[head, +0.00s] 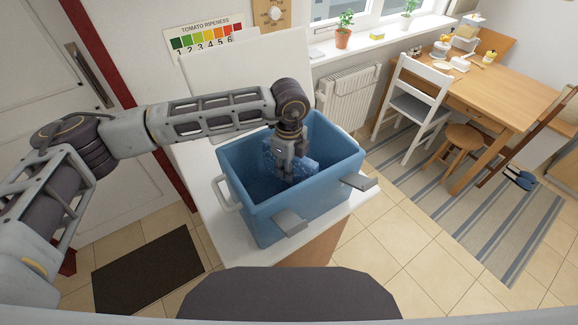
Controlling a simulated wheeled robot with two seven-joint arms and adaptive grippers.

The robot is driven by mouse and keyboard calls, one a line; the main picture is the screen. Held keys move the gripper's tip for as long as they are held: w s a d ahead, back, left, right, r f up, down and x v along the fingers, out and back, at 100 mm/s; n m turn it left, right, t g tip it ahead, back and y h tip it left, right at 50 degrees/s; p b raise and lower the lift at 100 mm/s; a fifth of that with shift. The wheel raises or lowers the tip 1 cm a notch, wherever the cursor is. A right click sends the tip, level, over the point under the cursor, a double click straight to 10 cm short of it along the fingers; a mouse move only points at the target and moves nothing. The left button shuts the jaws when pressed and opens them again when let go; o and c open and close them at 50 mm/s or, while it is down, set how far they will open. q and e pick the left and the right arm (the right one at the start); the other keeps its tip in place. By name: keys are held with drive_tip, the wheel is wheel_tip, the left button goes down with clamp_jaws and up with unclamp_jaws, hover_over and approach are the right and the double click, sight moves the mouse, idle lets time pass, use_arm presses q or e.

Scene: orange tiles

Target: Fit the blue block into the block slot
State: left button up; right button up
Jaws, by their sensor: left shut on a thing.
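My left gripper (288,172) reaches down into an open blue bin (318,206) on a white counter. It is shut on a blue, speckled thing, taken as the blue block (308,166), which shows beside and behind the fingers. The fingers and the bin wall hide part of it, and its full shape is unclear. I cannot tell whether it touches the bin's bottom. I cannot make out a block slot. My right gripper is not in view.
The white counter (207,190) has little bare room around the bin. A radiator (350,98), a white chair (412,100) and a wooden table (487,85) stand beyond. A dark mat (148,270) lies on the tiled floor.

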use_arm(q)
drive_tip(key=shift+r, duration=0.15)
clamp_jaws()
drive_tip(key=shift+w+r, duration=0.1)
drive_tip(key=shift+r, duration=0.7)
wheel_tip(320, 180, up, 16)
drive_tip(key=b, duration=0.3)
